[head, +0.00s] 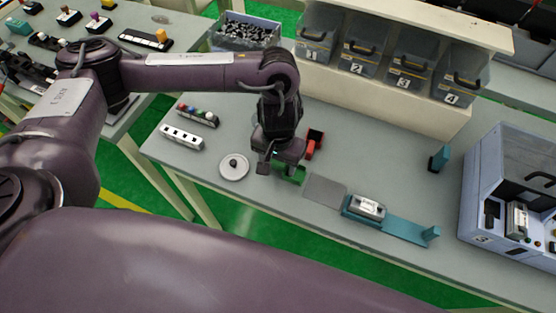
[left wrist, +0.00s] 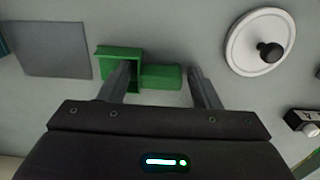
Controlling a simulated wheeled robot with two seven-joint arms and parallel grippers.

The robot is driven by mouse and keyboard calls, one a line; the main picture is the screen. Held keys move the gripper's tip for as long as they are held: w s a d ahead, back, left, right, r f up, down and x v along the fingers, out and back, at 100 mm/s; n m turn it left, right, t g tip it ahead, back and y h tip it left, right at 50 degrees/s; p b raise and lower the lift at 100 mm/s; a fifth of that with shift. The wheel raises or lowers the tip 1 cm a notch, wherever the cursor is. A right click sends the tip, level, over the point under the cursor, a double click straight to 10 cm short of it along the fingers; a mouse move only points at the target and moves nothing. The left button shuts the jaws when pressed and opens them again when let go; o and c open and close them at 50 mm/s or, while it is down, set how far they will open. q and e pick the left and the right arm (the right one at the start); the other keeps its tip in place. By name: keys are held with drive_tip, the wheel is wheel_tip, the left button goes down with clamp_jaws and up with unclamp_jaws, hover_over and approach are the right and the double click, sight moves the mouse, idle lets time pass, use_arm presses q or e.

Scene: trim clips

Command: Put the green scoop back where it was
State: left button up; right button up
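The green scoop (head: 292,176) lies on the grey table, partly hidden under my left gripper (head: 278,166) in the head view. In the left wrist view the scoop (left wrist: 121,56) shows an open box end at left and a handle (left wrist: 160,77) to the right. My left gripper (left wrist: 159,70) has its fingers wide apart, above the scoop. One finger overlaps the box end in the picture, the other is just past the handle's end. I cannot tell how high the fingers are. My right gripper is not in view.
A white round lid with a black knob (head: 234,168) lies left of the scoop. A red scoop (head: 314,145) is behind it. A grey mat (head: 324,190) and a teal fixture (head: 405,230) are to the right. Numbered bins (head: 362,56) stand at the back, a grey machine (head: 480,190) at far right.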

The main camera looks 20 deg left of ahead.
sight(278, 163)
use_arm(q)
drive_tip(key=shift+o, duration=0.2)
drive_tip(key=shift+r, duration=0.1)
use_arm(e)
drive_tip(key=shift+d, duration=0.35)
use_arm(q)
drive_tip(key=shift+r, duration=0.35)
wheel_tip(278, 163, up, 11)
drive_tip(key=p, duration=0.2)
drive_tip(key=shift+r, duration=0.2)
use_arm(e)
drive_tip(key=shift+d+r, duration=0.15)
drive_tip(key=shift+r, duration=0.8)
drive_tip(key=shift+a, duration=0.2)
